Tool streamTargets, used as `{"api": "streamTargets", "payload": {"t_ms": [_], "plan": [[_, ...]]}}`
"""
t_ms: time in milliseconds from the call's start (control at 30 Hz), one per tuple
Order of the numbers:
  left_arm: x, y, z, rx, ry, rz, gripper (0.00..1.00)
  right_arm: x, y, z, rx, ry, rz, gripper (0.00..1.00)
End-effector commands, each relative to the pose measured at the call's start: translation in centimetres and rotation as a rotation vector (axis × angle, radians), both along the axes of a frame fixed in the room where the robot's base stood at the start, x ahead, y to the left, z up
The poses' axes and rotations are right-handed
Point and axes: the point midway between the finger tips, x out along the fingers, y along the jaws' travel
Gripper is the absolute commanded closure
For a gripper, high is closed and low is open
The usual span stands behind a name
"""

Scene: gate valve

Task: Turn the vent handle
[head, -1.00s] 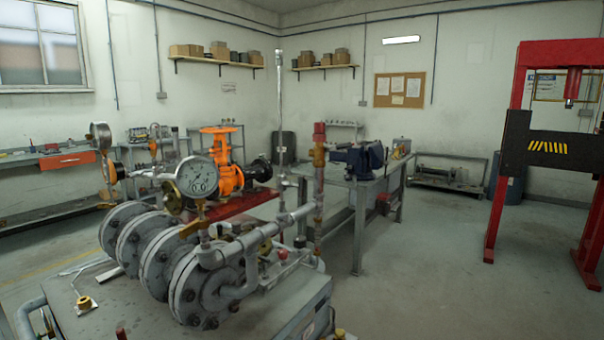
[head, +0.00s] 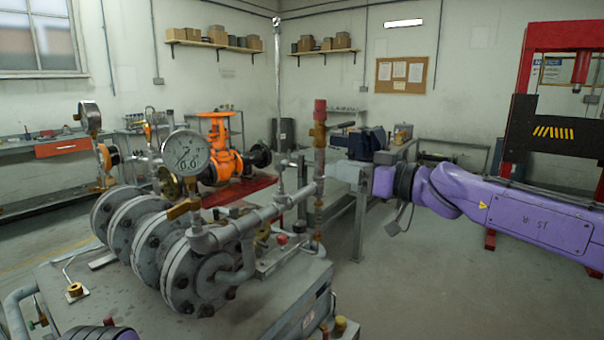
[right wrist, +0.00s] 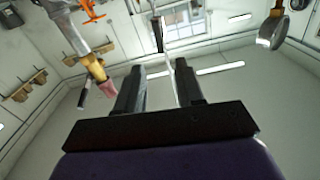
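A vertical pipe (head: 320,190) rises from the flanged pipe assembly and carries a brass valve body (head: 319,132) with a red top (head: 320,108). I cannot tell for sure which part is the vent handle; a yellow lever (head: 183,209) sits below the gauge. My right gripper (head: 335,170) reaches in from the right, just right of the vertical pipe. In the right wrist view its two dark fingers (right wrist: 160,66) are apart with nothing between them. The brass valve (right wrist: 97,68) and red top (right wrist: 108,87) are left of the fingers there.
A pressure gauge (head: 186,152) and grey flanges (head: 195,275) crowd the bench (head: 110,315) on the left. An orange gate valve (head: 220,150) stands behind. A workbench with a blue vise (head: 367,143) is behind my right arm. The floor at lower right is clear.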

Motion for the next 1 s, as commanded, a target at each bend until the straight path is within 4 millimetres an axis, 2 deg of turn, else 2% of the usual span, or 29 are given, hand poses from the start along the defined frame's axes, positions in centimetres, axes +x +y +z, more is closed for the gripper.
{"api": "streamTargets", "payload": {"t_ms": [433,600,833,867,900,967,1000], "plan": [[0.0,0.0,3.0,0.000,0.000,0.000,1.00,5.1,7.1,0.2,-0.004,0.001,0.002,0.63],[0.0,0.0,3.3,0.000,0.000,0.000,1.00,6.0,8.3,0.0,-0.003,0.001,0.001,0.63],[0.0,0.0,3.2,0.000,0.000,0.000,1.00,6.0,8.4,-0.1,-0.002,0.002,0.001,0.63],[0.0,0.0,3.2,0.000,0.000,0.000,1.00,6.0,8.4,-0.1,-0.002,0.002,0.001,0.66],[0.0,0.0,3.2,0.000,0.000,0.000,1.00,6.0,8.4,-0.1,-0.002,0.002,0.001,0.79],[0.0,0.0,3.2,0.000,0.000,0.000,1.00,6.0,8.4,-0.1,-0.002,0.002,0.001,0.99],[0.0,0.0,3.2,0.000,0.000,0.000,1.00,6.0,8.4,-0.1,-0.002,0.002,0.001,1.00]]}}
